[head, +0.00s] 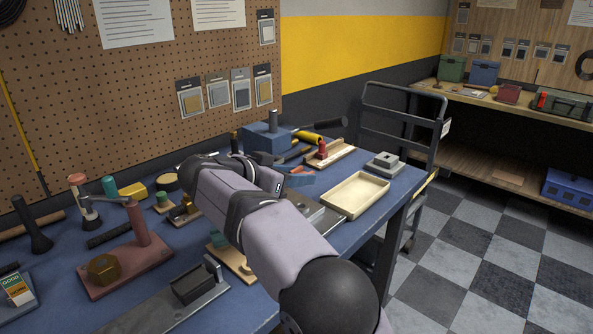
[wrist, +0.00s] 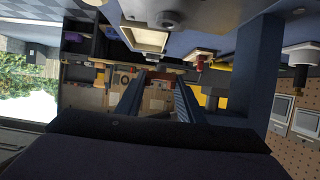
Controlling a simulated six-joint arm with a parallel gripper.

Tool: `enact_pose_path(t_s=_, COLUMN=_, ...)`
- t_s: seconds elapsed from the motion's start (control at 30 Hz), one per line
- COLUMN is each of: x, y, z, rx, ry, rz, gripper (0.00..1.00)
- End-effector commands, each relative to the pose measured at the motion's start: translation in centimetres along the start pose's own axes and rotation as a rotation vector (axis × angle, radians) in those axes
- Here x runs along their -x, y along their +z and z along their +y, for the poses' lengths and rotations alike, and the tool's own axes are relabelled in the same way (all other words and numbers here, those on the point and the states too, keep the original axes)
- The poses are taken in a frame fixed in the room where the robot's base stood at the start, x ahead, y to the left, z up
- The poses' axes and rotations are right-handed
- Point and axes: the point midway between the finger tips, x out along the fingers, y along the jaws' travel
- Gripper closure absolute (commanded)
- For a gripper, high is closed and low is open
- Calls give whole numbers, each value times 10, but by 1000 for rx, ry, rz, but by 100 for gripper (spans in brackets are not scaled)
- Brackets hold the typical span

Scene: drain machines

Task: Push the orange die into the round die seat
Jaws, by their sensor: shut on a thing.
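My gripper (head: 300,181) is above the middle of the blue bench, its blue fingers pointing right in the head view. A small orange patch (head: 297,170) shows at the fingers; it looks like the orange die, though its shape is too small to make out. I cannot tell for sure which fixture has the round die seat.
A cream tray (head: 356,194) lies right of my gripper. A grey stepped block (head: 384,164) stands at the right edge. A wooden tray with a red piece (head: 330,154) and a blue block (head: 266,138) stand behind. Tools and fixtures crowd the left, including a red press (head: 128,258).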

Motion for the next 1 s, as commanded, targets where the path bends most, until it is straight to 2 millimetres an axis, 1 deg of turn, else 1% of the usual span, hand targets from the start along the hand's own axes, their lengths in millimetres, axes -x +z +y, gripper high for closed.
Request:
enact_pose_path(t_s=0.03, x=-3, y=7, z=0, rx=2, ry=0, rz=1, gripper=93)
enact_pose_path(t_s=0.2, x=-9, y=21, z=0, rx=1, ry=1, rz=1, gripper=93)
enact_pose_path(t_s=0.5, x=-16, y=39, z=0, rx=2, ry=0, rz=0, gripper=93)
enact_pose_path(t_s=0.7, x=-19, y=44, z=0, rx=1, ry=0, rz=0, gripper=93)
enact_pose_path(t_s=1.0, x=-19, y=45, z=0, rx=0, ry=0, rz=0, gripper=93)
